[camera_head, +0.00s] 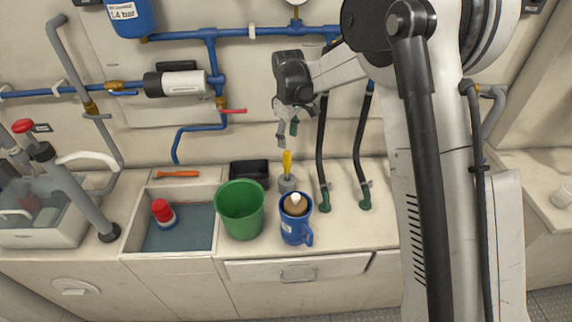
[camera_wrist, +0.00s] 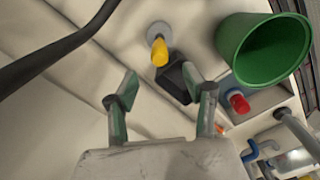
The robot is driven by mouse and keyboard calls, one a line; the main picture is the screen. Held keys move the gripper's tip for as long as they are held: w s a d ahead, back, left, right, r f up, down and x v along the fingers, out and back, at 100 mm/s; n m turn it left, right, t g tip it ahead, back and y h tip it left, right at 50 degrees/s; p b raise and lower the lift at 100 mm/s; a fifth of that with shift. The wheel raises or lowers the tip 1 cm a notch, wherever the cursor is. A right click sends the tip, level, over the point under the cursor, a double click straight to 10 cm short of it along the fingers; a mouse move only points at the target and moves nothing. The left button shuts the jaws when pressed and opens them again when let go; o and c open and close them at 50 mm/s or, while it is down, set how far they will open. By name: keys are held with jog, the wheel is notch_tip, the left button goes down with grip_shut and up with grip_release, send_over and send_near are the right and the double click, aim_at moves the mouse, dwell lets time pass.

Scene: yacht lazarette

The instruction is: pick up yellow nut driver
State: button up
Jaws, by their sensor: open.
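The yellow nut driver (camera_head: 287,162) stands upright, handle up, in a grey round holder (camera_head: 287,184) on the counter, behind the blue mug. In the wrist view the yellow handle (camera_wrist: 159,52) points toward the camera, just beyond the fingertips and roughly between them, with the grey holder (camera_wrist: 158,30) behind it. My gripper (camera_head: 288,134) is open and empty, a little above the handle. The wrist view shows its two fingers (camera_wrist: 161,76) spread wide, not touching the handle. The driver's lower end is hidden in the holder.
A blue mug (camera_head: 294,229) with a brown-and-white object inside stands in front. A green bucket (camera_head: 240,211) and black box (camera_head: 249,173) are left. Dark hoses (camera_head: 321,150) rise at right. A sink (camera_head: 178,238) holds a red-topped item (camera_head: 162,212); an orange tool (camera_head: 178,174) lies behind.

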aim_at(287, 152)
notch_tip(287, 152, down, 5)
jog(key=shift+r, duration=0.1)
jog(key=shift+w+a+f+p, duration=0.15)
jog(key=shift+f+p, duration=0.8)
jog(key=shift+f, duration=1.7)
grip_shut()
